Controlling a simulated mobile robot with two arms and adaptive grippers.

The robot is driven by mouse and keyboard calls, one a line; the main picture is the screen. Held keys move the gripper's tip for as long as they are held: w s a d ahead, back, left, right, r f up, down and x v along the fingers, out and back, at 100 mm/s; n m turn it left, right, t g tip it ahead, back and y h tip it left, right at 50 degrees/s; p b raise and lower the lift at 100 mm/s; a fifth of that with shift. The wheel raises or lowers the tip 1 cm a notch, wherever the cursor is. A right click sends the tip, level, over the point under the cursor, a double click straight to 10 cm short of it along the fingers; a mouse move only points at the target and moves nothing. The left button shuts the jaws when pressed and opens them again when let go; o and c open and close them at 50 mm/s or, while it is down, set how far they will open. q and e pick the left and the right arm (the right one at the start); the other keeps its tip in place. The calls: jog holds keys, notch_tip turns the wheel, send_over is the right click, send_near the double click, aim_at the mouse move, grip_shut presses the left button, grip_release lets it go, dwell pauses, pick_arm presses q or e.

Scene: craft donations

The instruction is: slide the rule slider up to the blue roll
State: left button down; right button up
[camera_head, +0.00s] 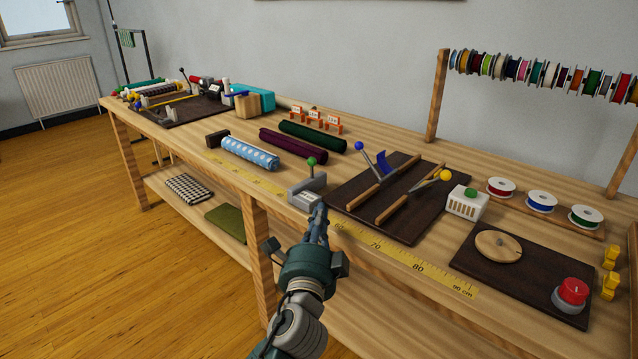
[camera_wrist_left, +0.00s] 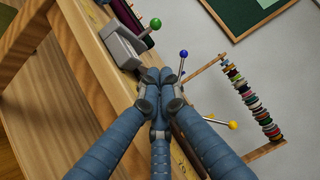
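The rule slider (camera_head: 303,194) is a grey block with a green-knobbed lever, on the yellow rule (camera_head: 375,246) along the table's front edge. It also shows in the left wrist view (camera_wrist_left: 122,48). The blue roll (camera_head: 250,153), light blue and patterned, lies farther left beside a dark end block (camera_head: 218,139). Bare rule shows between the roll and the slider. My left gripper (camera_head: 319,210) has its fingers drawn together and empty, just right of the slider. In the left wrist view its fingertips (camera_wrist_left: 158,76) meet near the slider; I cannot tell whether they touch it. My right gripper is not in view.
Behind lie a purple roll (camera_head: 292,145) and a dark green roll (camera_head: 313,136). A dark board (camera_head: 365,182) with blue- and yellow-knobbed tools is right of the slider. A white box (camera_head: 467,205) with a green knob stands farther right.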

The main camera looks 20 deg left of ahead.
aim_at(315, 180)
pick_arm(q)
jog(key=shift+m+t, duration=0.3)
jog(key=shift+m, duration=0.1)
jog(key=x, duration=0.7)
jog(key=r+x, duration=0.1)
jog(key=x, duration=0.3)
jog(key=shift+w+d, duration=0.15)
jog(key=shift+d, duration=0.2)
jog(key=shift+w+a+r, duration=0.1)
jog(key=shift+w+a, duration=0.2)
jog(key=shift+a, duration=0.2)
jog(key=shift+w+a+r, duration=0.1)
jog(key=shift+w+a, duration=0.2)
jog(key=shift+a, duration=0.2)
jog(key=shift+w+a, duration=0.3)
jog(key=shift+a, duration=0.15)
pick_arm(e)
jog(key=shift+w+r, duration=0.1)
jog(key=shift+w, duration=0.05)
